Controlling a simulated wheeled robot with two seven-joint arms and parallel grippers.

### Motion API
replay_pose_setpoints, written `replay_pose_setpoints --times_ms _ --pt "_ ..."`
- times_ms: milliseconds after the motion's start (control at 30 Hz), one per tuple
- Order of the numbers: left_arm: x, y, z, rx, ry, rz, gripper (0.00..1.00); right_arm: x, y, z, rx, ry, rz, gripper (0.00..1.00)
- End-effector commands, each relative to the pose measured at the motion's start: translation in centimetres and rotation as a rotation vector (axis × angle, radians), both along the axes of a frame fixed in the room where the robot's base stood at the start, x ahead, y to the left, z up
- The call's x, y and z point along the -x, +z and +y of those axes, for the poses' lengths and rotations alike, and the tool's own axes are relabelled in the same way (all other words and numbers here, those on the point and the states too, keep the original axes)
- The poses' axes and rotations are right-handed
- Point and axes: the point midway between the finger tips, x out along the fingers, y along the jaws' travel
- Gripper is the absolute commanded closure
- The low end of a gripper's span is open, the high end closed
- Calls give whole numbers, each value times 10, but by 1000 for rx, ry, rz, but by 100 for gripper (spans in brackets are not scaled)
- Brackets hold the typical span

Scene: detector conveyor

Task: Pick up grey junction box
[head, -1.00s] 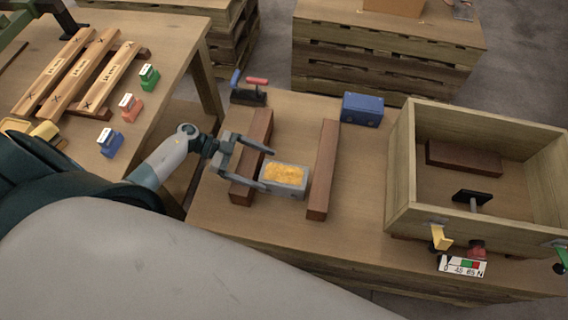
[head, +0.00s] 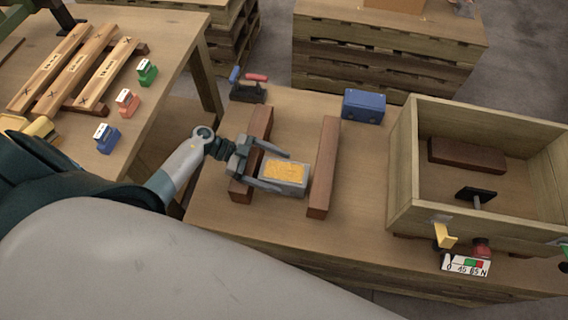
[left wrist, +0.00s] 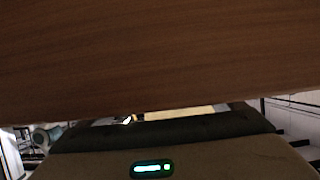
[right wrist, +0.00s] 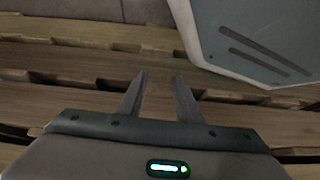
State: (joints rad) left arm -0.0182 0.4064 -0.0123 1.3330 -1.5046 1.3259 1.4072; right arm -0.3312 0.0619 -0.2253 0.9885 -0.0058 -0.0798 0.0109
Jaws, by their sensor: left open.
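The grey junction box (head: 298,188) has a yellow-orange top. In the head view it sits on the table between two brown bars. My left gripper (head: 284,171) is open and reaches in from the left over the left bar. Its far finger lies along the box's far side and its near finger along the front left edge; whether either touches cannot be told. My right gripper (right wrist: 161,76) is open and empty, above wooden slats in the right wrist view.
The left bar (head: 262,125) and right bar (head: 325,165) flank the box. A blue box (head: 363,106) and a red-and-blue-handled item (head: 248,90) stand behind. A wooden crate (head: 400,190) is at the right. A side table (head: 178,65) with planks is at the left.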

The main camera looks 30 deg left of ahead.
Motion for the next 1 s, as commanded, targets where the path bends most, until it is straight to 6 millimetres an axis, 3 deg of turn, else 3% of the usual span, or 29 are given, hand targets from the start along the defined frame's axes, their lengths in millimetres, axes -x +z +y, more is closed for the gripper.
replay_pose_setpoints --times_ms 333,700,1000 --pt "0 0 0 0 0 0 12 9 -4 -1 3 1 18 69" --pt "-1 3 0 4 1 -4 95 10 -4 -1 3 1 19 69" --pt "-2 4 0 3 1 -4 95 8 -3 -1 3 1 16 69"
